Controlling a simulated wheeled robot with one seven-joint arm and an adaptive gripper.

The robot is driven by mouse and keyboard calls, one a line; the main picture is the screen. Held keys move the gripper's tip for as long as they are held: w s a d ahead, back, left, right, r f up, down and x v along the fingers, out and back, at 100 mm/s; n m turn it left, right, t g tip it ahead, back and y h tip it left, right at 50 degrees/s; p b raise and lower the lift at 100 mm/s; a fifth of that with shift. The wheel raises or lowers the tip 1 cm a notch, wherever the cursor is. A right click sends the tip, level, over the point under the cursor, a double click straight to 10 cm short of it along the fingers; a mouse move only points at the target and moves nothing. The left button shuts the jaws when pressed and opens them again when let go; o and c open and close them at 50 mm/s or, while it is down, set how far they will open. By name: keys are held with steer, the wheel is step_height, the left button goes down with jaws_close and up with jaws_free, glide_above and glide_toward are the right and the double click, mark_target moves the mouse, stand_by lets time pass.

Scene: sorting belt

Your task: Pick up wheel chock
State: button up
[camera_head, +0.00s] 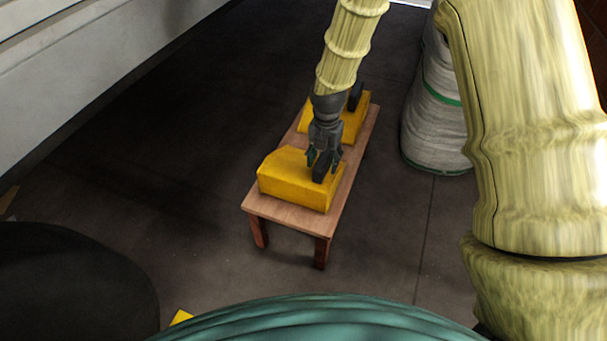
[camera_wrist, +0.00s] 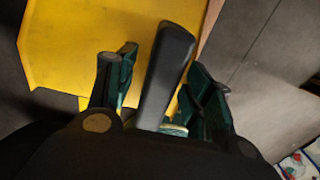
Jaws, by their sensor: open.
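Two yellow wheel chocks with dark handles are on a small wooden table (camera_head: 284,211). The nearer wheel chock (camera_head: 290,182) lies at the near end, and the farther wheel chock (camera_head: 358,118) is partly hidden behind my gripper. My gripper (camera_head: 323,163) is over the right side of the nearer chock, pointing down. In the wrist view my gripper (camera_wrist: 158,85) is open, with one finger on each side of the black handle (camera_wrist: 168,65). The yellow body of that chock (camera_wrist: 80,45) shows beyond the fingers. I cannot tell whether the fingers touch the handle.
A tall pale sack with a green band (camera_head: 432,125) stands right of the table. A pale wall or panel (camera_head: 80,60) runs along the left. A dark rounded object (camera_head: 70,285) is at lower left. Dark floor around the table is mostly clear.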

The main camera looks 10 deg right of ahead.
stand_by(0.5)
jaws_close()
